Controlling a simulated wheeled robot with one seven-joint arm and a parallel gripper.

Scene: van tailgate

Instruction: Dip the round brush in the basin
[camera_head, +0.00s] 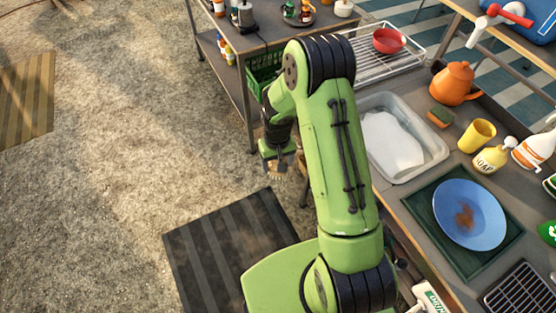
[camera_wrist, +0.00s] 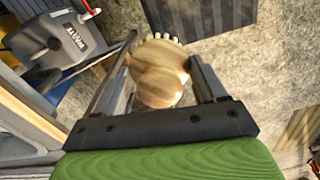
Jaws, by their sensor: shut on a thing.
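The round brush (camera_wrist: 160,75) has a light wooden body and pale bristles along its far edge in the wrist view. My gripper (camera_wrist: 160,70) is shut on it, with a finger on each side. In the head view my gripper (camera_head: 278,165) hangs over the ground, left of the table, and the brush (camera_head: 275,172) shows only as a small tan patch below it. The basin (camera_head: 436,153) is a clear tray on the table, right of my arm, with whitish content (camera_head: 392,142). My gripper is apart from the basin. My arm hides part of the table between them.
A blue plate (camera_head: 481,222) with a brown stain lies on a dark green mat (camera_head: 421,207). A sponge (camera_head: 440,117), an orange kettle (camera_head: 455,84), a yellow cup (camera_head: 477,135) and a soap bottle (camera_head: 489,160) stand beyond the basin. A dish rack (camera_head: 372,68) holds a red bowl (camera_head: 389,40).

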